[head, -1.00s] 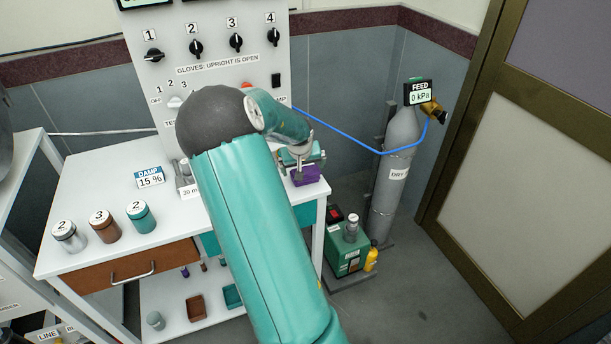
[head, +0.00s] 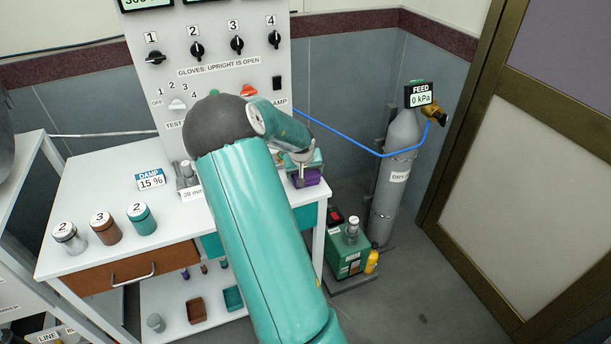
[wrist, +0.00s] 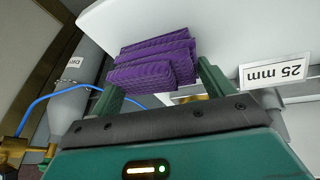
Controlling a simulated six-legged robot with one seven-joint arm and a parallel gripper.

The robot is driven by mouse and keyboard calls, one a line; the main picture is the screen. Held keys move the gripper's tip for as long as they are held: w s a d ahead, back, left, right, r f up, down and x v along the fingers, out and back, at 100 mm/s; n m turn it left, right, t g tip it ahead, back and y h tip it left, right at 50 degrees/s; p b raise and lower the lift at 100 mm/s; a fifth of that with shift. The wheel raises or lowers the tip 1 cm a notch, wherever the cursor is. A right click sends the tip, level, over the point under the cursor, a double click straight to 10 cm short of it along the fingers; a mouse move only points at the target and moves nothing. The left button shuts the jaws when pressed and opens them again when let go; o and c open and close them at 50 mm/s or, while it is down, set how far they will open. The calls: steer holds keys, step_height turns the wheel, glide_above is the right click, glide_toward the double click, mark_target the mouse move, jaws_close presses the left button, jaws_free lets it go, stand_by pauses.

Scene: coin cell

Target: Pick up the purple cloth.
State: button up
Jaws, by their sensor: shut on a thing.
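The purple cloth (head: 309,178) is at the right edge of the white bench, partly hidden by my gripper (head: 304,168). In the wrist view the folded, ribbed purple cloth (wrist: 150,62) sits between the two green fingers of my gripper (wrist: 162,85). The gripper is shut on it, and the cloth sticks out past the fingers. In the head view I cannot tell whether the cloth touches the bench top.
The white bench (head: 105,175) holds several lidded jars on its left. A control panel (head: 215,60) stands behind it. A grey gas cylinder (head: 397,185) with a blue hose and a green pump unit (head: 347,250) stand on the right.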

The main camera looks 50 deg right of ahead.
steer(key=shift+r, duration=0.1)
steer(key=shift+r, duration=0.25)
step_height(320, 180, up, 2)
steer(key=s+a+r, duration=0.2)
steer(key=a+r, duration=0.8)
steer(key=a, duration=0.3)
steer(key=shift+s+a+r, duration=0.15)
steer(key=shift+s+a, duration=0.15)
steer(key=shift+a, duration=0.1)
steer(key=shift+o, duration=1)
steer(key=shift+c, duration=0.7)
